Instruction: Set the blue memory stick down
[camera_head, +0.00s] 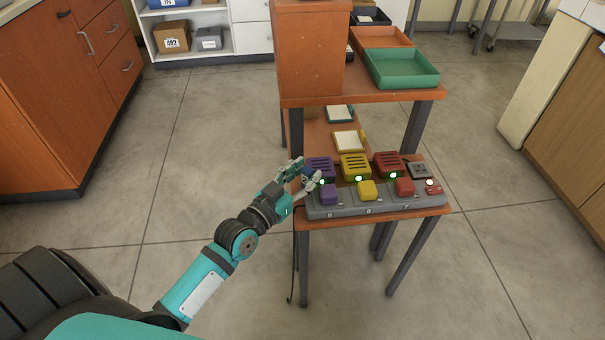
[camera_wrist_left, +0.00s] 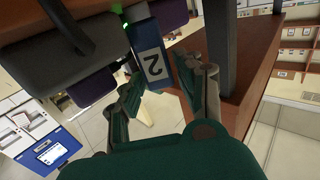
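The blue memory stick (camera_wrist_left: 150,55) shows in the left wrist view with a white label reading 2. It lies between the fingers of my left gripper (camera_wrist_left: 157,78), which appear to press on both its sides. In the head view my left gripper (camera_head: 306,174) is at the left end of the grey console (camera_head: 345,208), beside the purple block (camera_head: 319,166), and a bit of blue shows between the fingers. The stick's far end is close to the console parts; I cannot tell whether it touches them. My right gripper is out of view.
The console also bears a yellow block (camera_head: 355,166), a red block (camera_head: 389,163) and coloured buttons. It stands on the orange table's lower front shelf. A green tray (camera_head: 402,69) and an orange tray (camera_head: 378,37) are on the upper level. Open floor lies left of the table.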

